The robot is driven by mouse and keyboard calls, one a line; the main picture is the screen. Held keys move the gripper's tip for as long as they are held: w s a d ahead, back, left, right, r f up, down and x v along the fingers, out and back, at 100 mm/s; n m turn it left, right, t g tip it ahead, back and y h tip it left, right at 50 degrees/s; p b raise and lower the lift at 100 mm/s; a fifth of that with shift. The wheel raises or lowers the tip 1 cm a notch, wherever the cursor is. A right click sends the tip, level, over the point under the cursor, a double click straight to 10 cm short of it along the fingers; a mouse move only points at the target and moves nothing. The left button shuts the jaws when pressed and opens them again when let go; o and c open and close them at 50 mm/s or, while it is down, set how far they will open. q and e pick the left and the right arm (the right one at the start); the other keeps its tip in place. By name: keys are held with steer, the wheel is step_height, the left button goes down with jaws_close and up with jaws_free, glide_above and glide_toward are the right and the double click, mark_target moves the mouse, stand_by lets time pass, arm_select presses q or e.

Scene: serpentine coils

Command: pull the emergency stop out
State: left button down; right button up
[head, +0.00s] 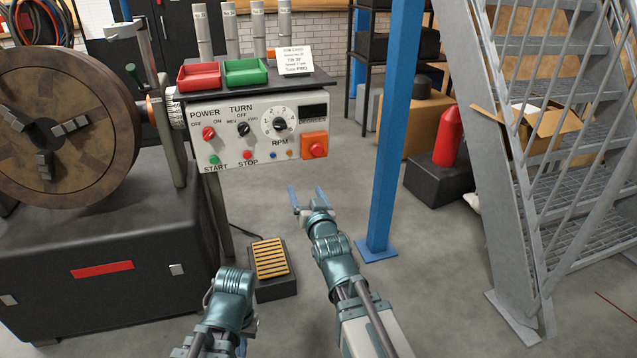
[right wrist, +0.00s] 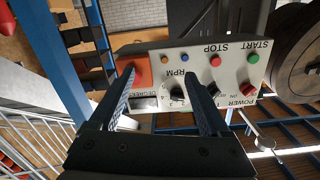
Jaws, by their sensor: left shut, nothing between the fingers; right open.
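The emergency stop is a red button (head: 317,150) on an orange box (head: 315,138) at the lower right of the white control panel (head: 265,167). In the right wrist view, which is upside down, the orange box (right wrist: 142,72) sits near the left-hand fingertip, which partly covers it. My right gripper (head: 307,189) is open and empty, below and in front of the panel, apart from the button. My left gripper (head: 230,283) is low at the left; its fingers are hard to make out. It is shut and holds nothing visible.
The panel has several knobs and small buttons left of the stop. A shelf above holds red (head: 208,74) and green (head: 246,71) trays. A large chuck (head: 65,125) stands at left. A blue post (head: 393,120) stands at right; a foot pedal (head: 270,258) lies below.

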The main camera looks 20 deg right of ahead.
arm_select(q)
step_height(320, 180, down, 10)
steer(key=b, duration=0.8)
steer(key=shift+w+f, duration=0.2)
steer(key=shift+f, duration=0.05)
arm_select(e)
steer(key=d+t, duration=0.1)
steer(key=d, duration=0.1)
steer(key=d+m+t+h, duration=0.1)
steer(key=t, duration=0.1)
steer(key=s+d+f+m+t+h, duration=0.1)
steer(key=d+t, duration=0.1)
steer(key=shift+d+f, duration=0.1)
steer(key=shift+d, duration=0.2)
steer(key=shift+w, duration=0.1)
